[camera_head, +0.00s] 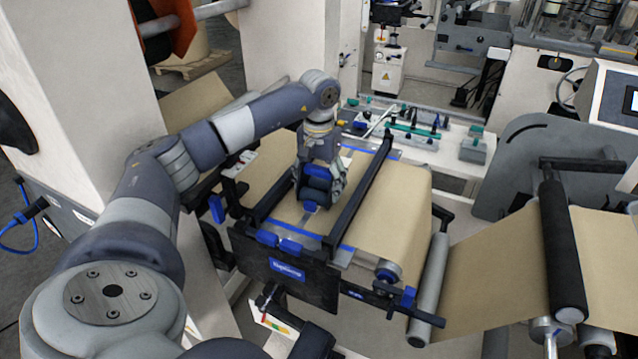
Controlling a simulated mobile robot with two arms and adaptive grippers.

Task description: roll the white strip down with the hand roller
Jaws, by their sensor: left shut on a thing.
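My left gripper (318,190) reaches down from above onto the brown kraft web (390,215) on the splicing table, between two dark crossbars. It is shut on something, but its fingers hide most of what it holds. The white strip cannot be made out clearly; the gripper and the crossbars cover much of the web there. My right gripper is not in view.
A dark crossbar (362,190) stands close to the right of the gripper, with blue edge lines beside it. A black front plate (290,278) closes the near side. A grey roller (430,285) guides the web to the right. Small tools lie on the white bench (455,145) behind.

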